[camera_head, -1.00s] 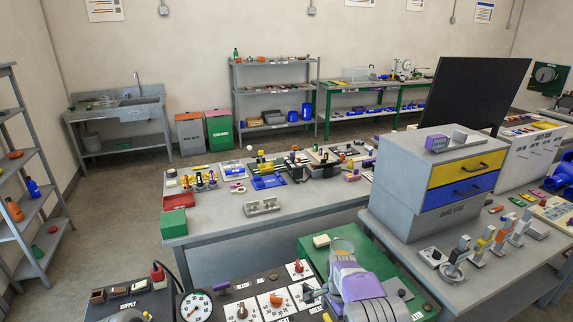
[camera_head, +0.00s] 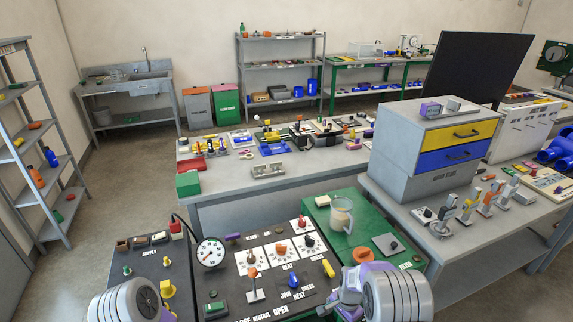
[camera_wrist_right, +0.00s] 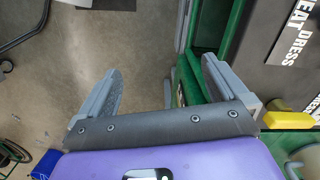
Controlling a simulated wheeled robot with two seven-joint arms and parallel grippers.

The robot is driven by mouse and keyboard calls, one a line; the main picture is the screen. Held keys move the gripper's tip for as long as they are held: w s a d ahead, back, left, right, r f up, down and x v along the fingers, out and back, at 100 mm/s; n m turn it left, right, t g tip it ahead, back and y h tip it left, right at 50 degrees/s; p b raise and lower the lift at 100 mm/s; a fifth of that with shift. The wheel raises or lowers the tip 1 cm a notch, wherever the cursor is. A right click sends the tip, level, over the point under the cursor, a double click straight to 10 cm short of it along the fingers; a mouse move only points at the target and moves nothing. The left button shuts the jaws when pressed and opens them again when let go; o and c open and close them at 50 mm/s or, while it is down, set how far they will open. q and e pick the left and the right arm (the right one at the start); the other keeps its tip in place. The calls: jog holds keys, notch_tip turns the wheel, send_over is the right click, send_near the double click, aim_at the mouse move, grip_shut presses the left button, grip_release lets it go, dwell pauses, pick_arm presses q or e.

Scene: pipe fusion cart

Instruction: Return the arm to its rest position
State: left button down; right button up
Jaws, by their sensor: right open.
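My right arm (camera_head: 390,292) shows at the bottom right of the head view as grey rounded links and a purple part, low beside the control panel. My right gripper (camera_wrist_right: 160,78) is open in the right wrist view, with nothing between its fingers. It hangs over the floor, close to a green frame and the dark panel edge on its right. My left arm (camera_head: 130,300) shows only as a grey link with some purple at the bottom left of the head view. Its gripper is out of view.
The dark control panel (camera_head: 230,298) carries a gauge (camera_head: 210,252), knobs and levers. A clear mug-like vessel (camera_head: 341,215) stands on the green top (camera_head: 322,224) beside it. A grey drawer cabinet (camera_head: 400,165) stands on the right table. Floor on the left is clear.

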jog(key=s+a+f+n+y, duration=0.15)
jog(key=s+f+n, duration=0.25)
jog(key=s+f, duration=0.65)
jog(key=s+a+r+n+y, duration=0.1)
jog(key=s+a+n, duration=0.1)
jog(key=s, duration=0.4)
jog(key=s+a+r+n+y, duration=0.1)
jog(key=s+a+n, duration=0.1)
jog(key=s, duration=0.5)
jog(key=shift+a+n+t, duration=0.3)
jog(key=shift+a+t, duration=0.1)
jog(key=shift+a, duration=0.45)
jog(key=shift+s, duration=0.1)
jog(key=shift+c, duration=0.3)
